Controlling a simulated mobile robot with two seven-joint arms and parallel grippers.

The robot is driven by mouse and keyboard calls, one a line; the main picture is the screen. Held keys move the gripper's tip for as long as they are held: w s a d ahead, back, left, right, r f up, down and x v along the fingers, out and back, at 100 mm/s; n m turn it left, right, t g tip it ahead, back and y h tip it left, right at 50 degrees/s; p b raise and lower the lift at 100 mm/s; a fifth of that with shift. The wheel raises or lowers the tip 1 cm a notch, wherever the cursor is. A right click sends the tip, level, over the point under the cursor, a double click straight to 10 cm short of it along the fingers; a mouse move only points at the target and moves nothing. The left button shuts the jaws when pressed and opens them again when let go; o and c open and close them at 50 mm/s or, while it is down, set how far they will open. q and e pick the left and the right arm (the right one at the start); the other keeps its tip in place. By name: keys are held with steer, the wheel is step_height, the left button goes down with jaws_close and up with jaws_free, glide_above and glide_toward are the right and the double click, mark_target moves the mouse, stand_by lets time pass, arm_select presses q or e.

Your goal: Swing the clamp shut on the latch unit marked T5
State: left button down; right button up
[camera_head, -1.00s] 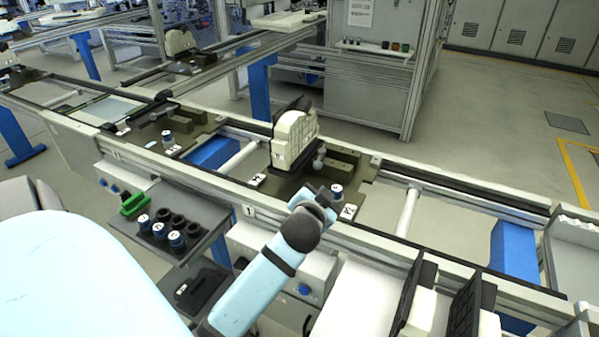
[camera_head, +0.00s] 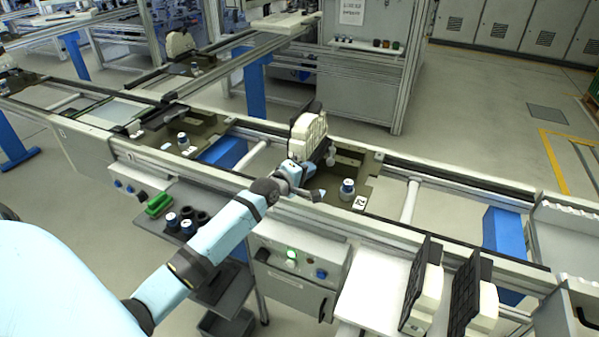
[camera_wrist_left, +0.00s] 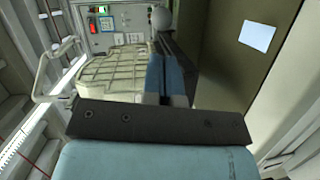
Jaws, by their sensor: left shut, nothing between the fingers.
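A cream ribbed latch unit (camera_head: 304,138) with a dark back stands on an olive pallet (camera_head: 345,158) on the line. It also shows as a cream ribbed block in the left wrist view (camera_wrist_left: 112,75), with a grey ball knob (camera_wrist_left: 161,17) beyond it. A white label (camera_head: 360,202) lies at the pallet's front right corner; I cannot read T5 on any label. My left gripper (camera_head: 312,193) is shut and empty, low in front of the unit. Its closed fingers also show in the left wrist view (camera_wrist_left: 168,80), beside the block. My right gripper is not in view.
A blue-and-white capped cylinder (camera_head: 347,189) stands on the pallet close right of my gripper. The conveyor's front rail (camera_head: 400,240) runs below. Another olive pallet (camera_head: 185,132) sits to the left. A green-lit control box (camera_head: 290,262) is below the rail.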

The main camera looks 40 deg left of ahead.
arm_select(q)
steer(key=w, duration=0.4)
steer(key=shift+w+d+f, duration=0.15)
steer(key=shift+w+f, duration=0.05)
steer(key=shift+f, duration=0.05)
steer(key=shift+w+f, duration=0.1)
steer(key=shift+w, duration=0.05)
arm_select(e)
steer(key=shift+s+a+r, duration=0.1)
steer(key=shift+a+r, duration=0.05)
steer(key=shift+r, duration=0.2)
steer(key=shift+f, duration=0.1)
